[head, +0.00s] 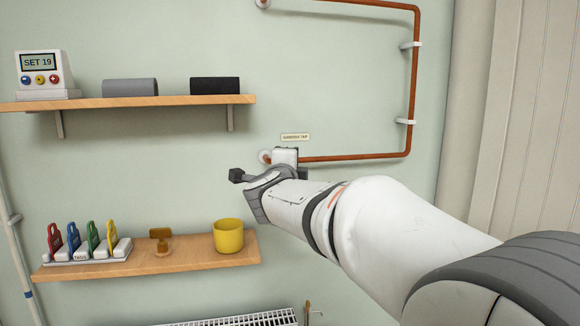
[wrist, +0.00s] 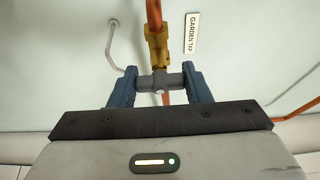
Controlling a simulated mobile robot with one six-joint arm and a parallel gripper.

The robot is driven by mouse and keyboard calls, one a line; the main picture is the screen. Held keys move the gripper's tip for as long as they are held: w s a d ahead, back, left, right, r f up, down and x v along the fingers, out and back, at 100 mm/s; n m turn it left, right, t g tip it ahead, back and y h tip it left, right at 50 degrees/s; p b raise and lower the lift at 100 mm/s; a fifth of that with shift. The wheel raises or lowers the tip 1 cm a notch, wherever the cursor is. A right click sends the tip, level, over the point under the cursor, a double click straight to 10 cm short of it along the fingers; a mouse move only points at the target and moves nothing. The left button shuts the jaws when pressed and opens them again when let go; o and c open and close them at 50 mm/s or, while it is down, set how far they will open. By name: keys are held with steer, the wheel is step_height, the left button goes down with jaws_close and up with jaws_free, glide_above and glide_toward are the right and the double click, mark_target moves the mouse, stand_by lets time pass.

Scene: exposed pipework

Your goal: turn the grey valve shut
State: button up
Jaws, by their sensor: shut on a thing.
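The grey valve (wrist: 174,81) shows in the wrist view as a short grey bar with a round pale centre, below a brass body (wrist: 156,48) on a copper pipe. The bar lies crosswise to that pipe. My gripper (wrist: 160,87) is shut on the valve, one blue-grey finger against each end of the bar.
A copper pipe (head: 414,70) with pale clips runs along the wall at the right. At the left, an upper shelf (head: 130,103) bears a "SET 19" box and two blocks. A lower shelf (head: 185,260) bears coloured tags, a brown object and a yellow cup (head: 228,236). A white radiator (head: 235,321) is below.

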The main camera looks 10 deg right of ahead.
steer(key=o, duration=1)
steer(key=v, duration=0.7)
steer(key=shift+s+a, duration=0.1)
steer(key=shift+s, duration=0.25)
